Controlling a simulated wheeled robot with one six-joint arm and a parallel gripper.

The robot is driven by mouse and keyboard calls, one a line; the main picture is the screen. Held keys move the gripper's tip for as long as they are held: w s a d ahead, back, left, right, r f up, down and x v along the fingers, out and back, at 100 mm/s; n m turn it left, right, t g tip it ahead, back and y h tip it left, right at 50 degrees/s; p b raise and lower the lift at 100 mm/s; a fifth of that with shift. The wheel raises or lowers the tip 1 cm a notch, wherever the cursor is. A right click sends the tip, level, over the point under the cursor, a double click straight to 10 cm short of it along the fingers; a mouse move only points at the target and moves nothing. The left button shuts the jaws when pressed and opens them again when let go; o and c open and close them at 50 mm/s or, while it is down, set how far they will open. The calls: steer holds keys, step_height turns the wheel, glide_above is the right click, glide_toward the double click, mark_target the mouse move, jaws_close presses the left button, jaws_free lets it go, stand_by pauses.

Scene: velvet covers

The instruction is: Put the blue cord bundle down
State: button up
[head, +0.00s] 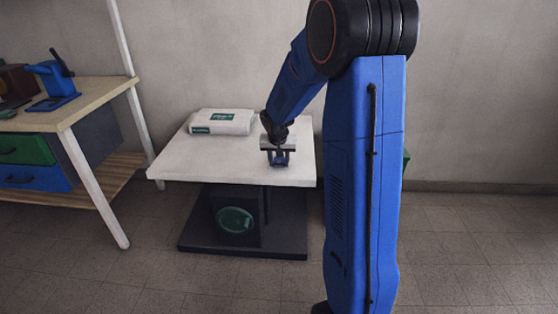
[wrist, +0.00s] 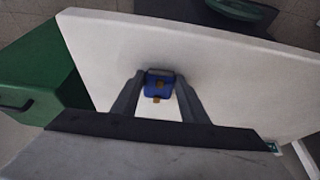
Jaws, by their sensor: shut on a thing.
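The blue cord bundle (wrist: 158,84) shows between my gripper's fingertips in the wrist view, over the white tabletop. It is small and blue with brownish-orange spots. In the head view the bundle (head: 280,160) is a small dark blue shape at the white table's front right part. My gripper (head: 279,157) is shut on it, pointing down at the tabletop. It also fills the lower middle of the wrist view (wrist: 158,92). I cannot tell whether the bundle touches the tabletop.
The white table (head: 205,168) has bare room left of my gripper. A white package with green labels (head: 222,122) lies at its back. A wooden workbench (head: 95,98) with a blue tool (head: 53,82) stands at left. A green box (wrist: 40,75) stands beside the table.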

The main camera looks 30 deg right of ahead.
steer(key=o, duration=1.1)
steer(key=shift+r, duration=0.2)
steer(key=v, duration=1.1)
steer(key=s+a+r+n, duration=0.1)
steer(key=s+a+r, duration=0.15)
steer(key=s, duration=0.25)
steer(key=s+a+r+n+y, duration=0.1)
steer(key=s+a+r, duration=0.15)
steer(key=s, duration=0.35)
steer(key=s+a+r+n, duration=0.1)
steer(key=s+a+r, duration=0.15)
steer(key=s, duration=0.25)
steer(key=s+a+f+n, duration=0.1)
steer(key=s+a+n, duration=0.1)
steer(key=s, duration=0.7)
steer(key=s+a+f+n+t+y, duration=0.1)
steer(key=s+a, duration=0.4)
steer(key=s, duration=0.5)
steer(key=shift+f+n+y, duration=0.3)
steer(key=shift+f+n, duration=0.1)
steer(key=shift+f, duration=0.1)
